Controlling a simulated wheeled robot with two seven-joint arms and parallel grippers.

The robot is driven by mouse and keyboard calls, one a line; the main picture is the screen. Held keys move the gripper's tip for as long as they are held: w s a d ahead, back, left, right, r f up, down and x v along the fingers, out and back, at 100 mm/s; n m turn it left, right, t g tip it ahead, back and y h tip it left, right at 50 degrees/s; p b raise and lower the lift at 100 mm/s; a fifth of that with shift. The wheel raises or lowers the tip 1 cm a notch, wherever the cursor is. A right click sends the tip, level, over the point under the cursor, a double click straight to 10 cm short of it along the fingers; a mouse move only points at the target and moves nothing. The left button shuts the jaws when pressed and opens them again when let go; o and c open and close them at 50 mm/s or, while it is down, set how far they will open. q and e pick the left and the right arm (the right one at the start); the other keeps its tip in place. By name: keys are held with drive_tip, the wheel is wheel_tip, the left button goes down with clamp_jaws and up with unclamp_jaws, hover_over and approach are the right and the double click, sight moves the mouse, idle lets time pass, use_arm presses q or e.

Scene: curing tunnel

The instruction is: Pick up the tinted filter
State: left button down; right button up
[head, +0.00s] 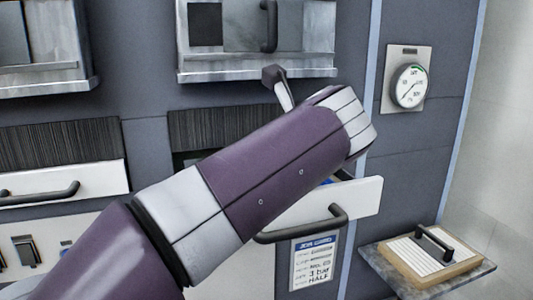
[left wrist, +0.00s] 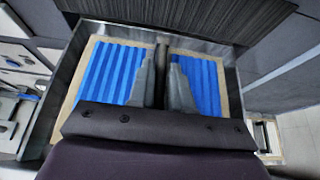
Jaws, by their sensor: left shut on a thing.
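The tinted filter (left wrist: 108,72) is a blue pleated panel in a pale tan frame, lying in an open metal-walled drawer (left wrist: 56,95) in the left wrist view. My left gripper (left wrist: 162,62) is over its middle, shut on the filter's dark handle bar. In the head view only a sliver of blue (head: 327,181) shows behind my left arm, which hides the gripper and most of the drawer. My right gripper is in neither view.
The drawer's white front (head: 366,197) with a black handle juts out above a label card (head: 313,262). A white pleated filter (head: 432,252) with a black handle lies on a shelf (head: 478,272) at right. A gauge (head: 410,86) is on the wall. A metal hatch (head: 258,72) overhangs above.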

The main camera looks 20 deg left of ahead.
use_arm(q)
drive_tip(key=shift+s+r, duration=0.1)
drive_tip(key=shift+d+r, duration=0.1)
drive_tip(key=shift+r, duration=0.05)
wheel_tip(320, 180, up, 5)
drive_tip(key=p, duration=0.4)
drive_tip(key=shift+p, duration=0.3)
wheel_tip(320, 180, up, 2)
drive_tip(key=shift+r+p, duration=0.1)
drive_tip(key=shift+p, duration=0.75)
